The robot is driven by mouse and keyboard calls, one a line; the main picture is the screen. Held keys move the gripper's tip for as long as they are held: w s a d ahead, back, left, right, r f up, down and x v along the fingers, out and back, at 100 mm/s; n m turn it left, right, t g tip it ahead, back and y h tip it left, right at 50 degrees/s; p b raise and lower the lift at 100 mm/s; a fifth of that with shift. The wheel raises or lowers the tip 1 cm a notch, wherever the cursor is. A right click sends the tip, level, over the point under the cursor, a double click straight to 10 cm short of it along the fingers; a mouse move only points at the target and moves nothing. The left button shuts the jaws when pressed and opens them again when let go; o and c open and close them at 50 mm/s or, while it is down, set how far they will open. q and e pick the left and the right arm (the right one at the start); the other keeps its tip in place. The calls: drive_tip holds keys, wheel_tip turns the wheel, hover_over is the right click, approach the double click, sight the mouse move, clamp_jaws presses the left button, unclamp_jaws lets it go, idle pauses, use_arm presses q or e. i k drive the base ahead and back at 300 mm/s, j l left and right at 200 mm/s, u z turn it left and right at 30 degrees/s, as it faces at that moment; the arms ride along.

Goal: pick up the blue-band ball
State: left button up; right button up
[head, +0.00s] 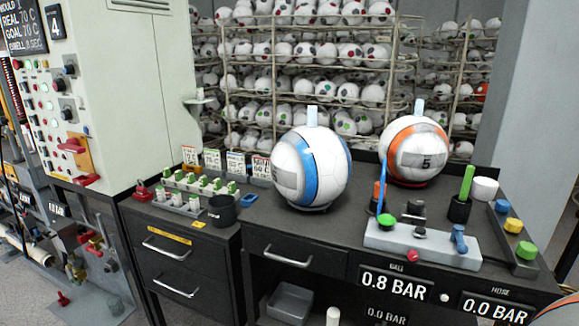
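The blue-band ball (325,160) is white with a blue stripe and a grey patch on its left side. It sits on a low dark stand on the dark worktop (240,235), near the middle of the head view. A pale blue tag stands up above it. Neither of my grippers shows in this view.
An orange-band ball (413,165) sits behind and right. A grey valve block (422,245) with knobs stands in front of it. Left are a black cup (222,211) and racks of small green-topped parts (205,184). Ball shelves (335,77) stand behind; a control cabinet (130,90) rises at left.

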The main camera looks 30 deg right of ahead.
sight(311, 165)
drive_tip(key=i+j, duration=0.1)
drive_tip(key=j, duration=0.2)
drive_tip(key=i+j, duration=0.1)
drive_tip(key=j, duration=0.25)
drive_tip(key=i+j, duration=0.15)
drive_tip(key=j, duration=0.15)
drive_tip(key=j+z, duration=0.1)
drive_tip(key=z, duration=0.3)
drive_tip(key=j+z, duration=0.1)
drive_tip(key=z, duration=0.35)
drive_tip(key=j+z, duration=0.1)
drive_tip(key=z, duration=0.3)
